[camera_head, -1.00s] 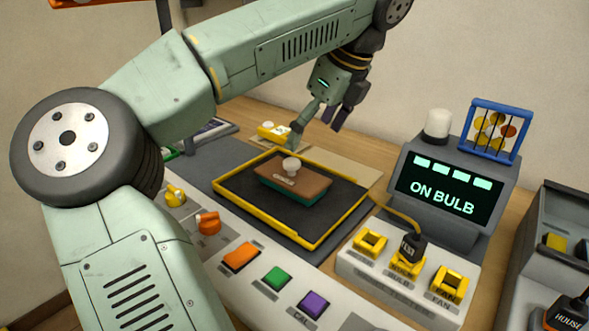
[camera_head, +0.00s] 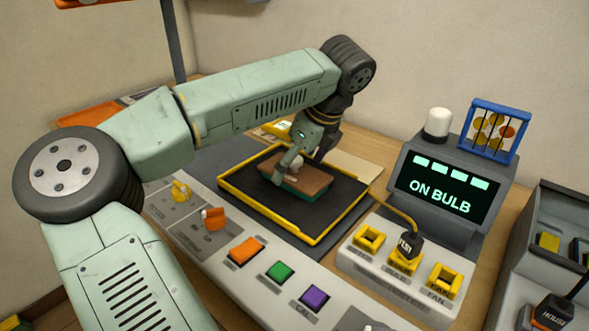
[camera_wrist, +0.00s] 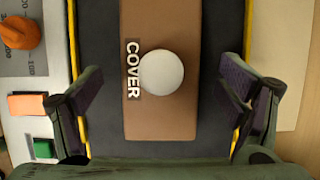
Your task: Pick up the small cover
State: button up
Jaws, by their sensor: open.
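The small cover (camera_head: 308,183) is a brown slab over a teal-green base, with a round pale knob (camera_wrist: 162,73) on top and a "COVER" label beside the knob. It lies in the black, yellow-rimmed tray (camera_head: 236,193). My gripper (camera_head: 297,172) is open and low over the cover. In the wrist view the fingers of my gripper (camera_wrist: 164,92) stand wide apart, one on each side of the cover, with the knob between them. No contact shows. In the head view my gripper partly hides the knob and the cover's left end.
A console with an orange button (camera_head: 245,250), a green button (camera_head: 280,272) and a purple button (camera_head: 314,298) runs in front of the tray. To the right are a socket block with a black plug (camera_head: 408,246) and a screen reading "ON BULB" (camera_head: 440,185).

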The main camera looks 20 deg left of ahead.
jog(key=shift+c, duration=0.3)
jog(key=c, duration=1.2)
jog(key=shift+c, duration=0.2)
jog(key=shift+r, duration=0.15)
